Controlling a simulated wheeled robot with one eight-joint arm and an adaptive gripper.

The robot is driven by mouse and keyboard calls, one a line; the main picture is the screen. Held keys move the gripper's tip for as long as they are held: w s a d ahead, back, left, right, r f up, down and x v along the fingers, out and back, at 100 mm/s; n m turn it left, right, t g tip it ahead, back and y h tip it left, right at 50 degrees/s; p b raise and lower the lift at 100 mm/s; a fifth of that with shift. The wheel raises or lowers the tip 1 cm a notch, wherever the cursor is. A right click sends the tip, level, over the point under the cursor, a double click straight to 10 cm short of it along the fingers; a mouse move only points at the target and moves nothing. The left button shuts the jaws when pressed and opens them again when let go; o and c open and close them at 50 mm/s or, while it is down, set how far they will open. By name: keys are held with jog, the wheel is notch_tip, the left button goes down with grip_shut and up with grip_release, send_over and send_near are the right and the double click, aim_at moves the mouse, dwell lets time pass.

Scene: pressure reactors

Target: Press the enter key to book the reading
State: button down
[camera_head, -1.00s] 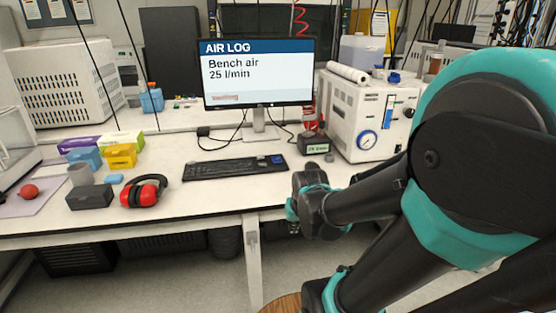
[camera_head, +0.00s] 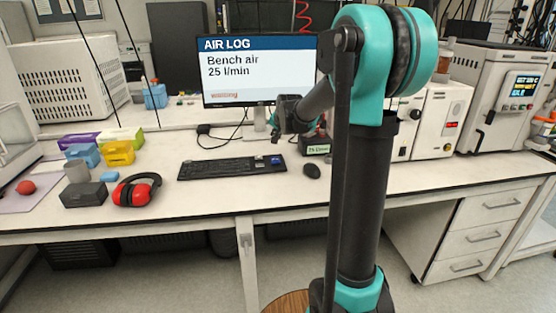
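The black keyboard (camera_head: 222,168) lies on the white bench in front of the monitor. A blue key or patch (camera_head: 276,160) shows at its right end; I cannot read its label. The monitor (camera_head: 260,72) reads "AIR LOG, Bench air, 25 l/min" with "waiting" below. A small dark readout box (camera_head: 316,147) stands right of the keyboard, showing what looks like 25 l/min. My gripper (camera_head: 283,125) is in the air above and behind the keyboard's right end, apart from it. It is small and dark, and its fingers cannot be made out.
A black mouse (camera_head: 312,171) lies right of the keyboard. Red ear defenders (camera_head: 137,190), a dark box (camera_head: 84,194) and yellow and blue boxes are on the left. White instruments (camera_head: 436,118) stand at the right, partly behind my arm. The bench front is clear around the keyboard.

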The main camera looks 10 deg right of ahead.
aim_at(276, 160)
jog(key=shift+w+r, duration=0.25)
jog(key=shift+w, duration=0.55)
jog(key=shift+f, duration=0.15)
jog(key=shift+f, duration=4.25)
jog(key=shift+f, duration=0.2)
jog(key=shift+f, duration=0.2)
jog(key=shift+f, duration=0.35)
jog(key=shift+r, duration=0.75)
